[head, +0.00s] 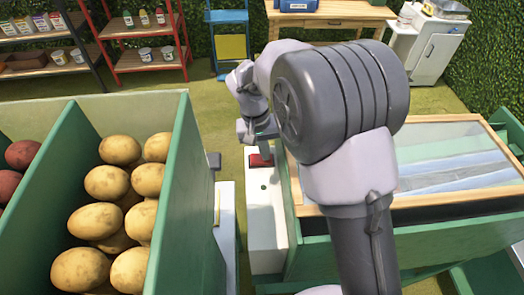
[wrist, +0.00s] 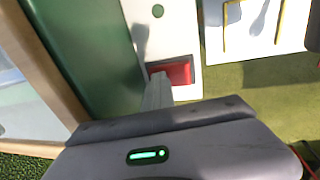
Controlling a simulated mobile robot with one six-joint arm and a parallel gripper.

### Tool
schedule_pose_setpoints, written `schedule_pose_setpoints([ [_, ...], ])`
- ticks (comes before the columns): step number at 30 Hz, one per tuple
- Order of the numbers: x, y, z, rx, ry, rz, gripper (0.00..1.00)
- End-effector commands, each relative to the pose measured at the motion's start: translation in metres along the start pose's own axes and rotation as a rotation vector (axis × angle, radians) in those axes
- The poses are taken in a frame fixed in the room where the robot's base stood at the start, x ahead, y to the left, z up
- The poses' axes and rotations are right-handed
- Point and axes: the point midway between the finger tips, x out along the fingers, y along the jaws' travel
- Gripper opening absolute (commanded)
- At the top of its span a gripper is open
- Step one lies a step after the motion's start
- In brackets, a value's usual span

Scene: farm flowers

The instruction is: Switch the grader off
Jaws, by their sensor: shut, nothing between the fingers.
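A red rocker switch (head: 261,160) sits on a narrow white panel (head: 264,225) at the side of a green machine (head: 440,240), probably the grader. In the wrist view, the red switch (wrist: 180,71) lies in a recess of the white panel (wrist: 170,35). My gripper (wrist: 158,78) is shut and empty. Its fingertips are at the switch's left edge in the wrist view; I cannot tell whether they touch it. In the head view, my gripper (head: 262,146) is just above the switch and hides part of it. A small green dot (wrist: 157,11) shows on the panel.
A green bin (head: 185,215) with potatoes (head: 105,183) stands at the left. A wood-framed clear cover (head: 455,150) tops the green machine at the right. Shelves (head: 140,45), a blue stepladder (head: 230,40) and a wooden table (head: 330,12) stand behind.

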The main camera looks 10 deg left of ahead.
Motion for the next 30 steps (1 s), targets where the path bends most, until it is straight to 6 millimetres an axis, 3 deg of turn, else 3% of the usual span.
schedule_pose_setpoints([
  [1,0.014,0.003,0.008,0.004,-0.03,0.007,0.0],
  [20,0.008,-0.014,0.009,0.004,-0.031,0.004,0.0],
  [23,-0.003,-0.01,0.008,0.005,-0.028,0.003,0.0],
  [30,-0.06,0.009,0.0,0.011,-0.004,0.0,0.0],
])
